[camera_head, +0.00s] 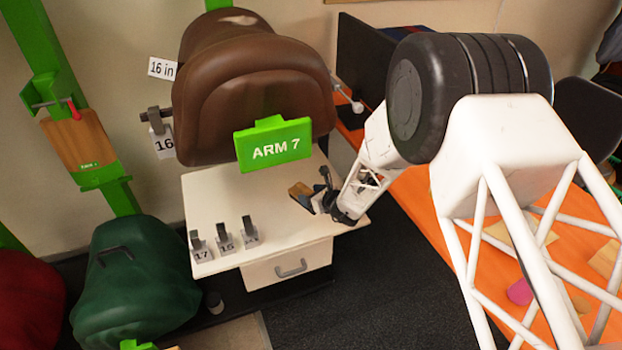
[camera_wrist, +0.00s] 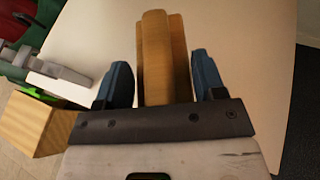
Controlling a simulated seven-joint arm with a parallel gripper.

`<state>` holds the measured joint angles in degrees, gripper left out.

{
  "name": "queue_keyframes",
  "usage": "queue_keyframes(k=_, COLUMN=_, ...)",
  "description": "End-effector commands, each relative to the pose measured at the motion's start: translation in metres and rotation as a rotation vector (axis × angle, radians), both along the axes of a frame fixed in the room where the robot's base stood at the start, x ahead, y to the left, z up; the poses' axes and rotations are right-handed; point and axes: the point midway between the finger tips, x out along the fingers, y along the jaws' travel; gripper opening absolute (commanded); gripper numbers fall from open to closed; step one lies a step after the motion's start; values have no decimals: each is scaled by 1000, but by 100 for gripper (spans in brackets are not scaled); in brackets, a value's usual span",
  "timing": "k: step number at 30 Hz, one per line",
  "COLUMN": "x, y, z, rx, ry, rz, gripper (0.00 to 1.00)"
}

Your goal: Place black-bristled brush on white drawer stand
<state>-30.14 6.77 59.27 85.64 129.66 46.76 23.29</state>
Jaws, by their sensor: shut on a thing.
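My gripper (camera_head: 327,194) is low over the right part of the white drawer stand (camera_head: 215,205). It is shut on a brush with a wooden back (camera_head: 300,190). In the wrist view the brush's wooden body (camera_wrist: 155,50) sits between the two blue-tipped fingers (camera_wrist: 162,80) and points away from the wrist. The pale stand top (camera_wrist: 245,50) lies behind and below it. The bristles are not clearly visible. I cannot tell whether the brush touches the stand top.
Several numbered grey holders (camera_head: 225,243) stand at the stand's front left. A brown saddle (camera_head: 255,90) and green ARM 7 sign (camera_head: 273,143) hang over its back. A green saddle (camera_head: 135,285) is left. The stand top's middle is clear.

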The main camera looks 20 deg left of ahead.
Motion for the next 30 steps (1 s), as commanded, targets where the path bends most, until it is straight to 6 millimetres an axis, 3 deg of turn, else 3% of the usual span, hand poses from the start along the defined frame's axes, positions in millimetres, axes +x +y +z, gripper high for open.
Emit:
queue_keyframes(k=7, x=1, y=0, z=-23, rx=2, ry=-1, rz=0, gripper=32)
queue_keyframes(k=30, x=0, y=0, z=-36, rx=0, ry=0, rz=0, gripper=32)
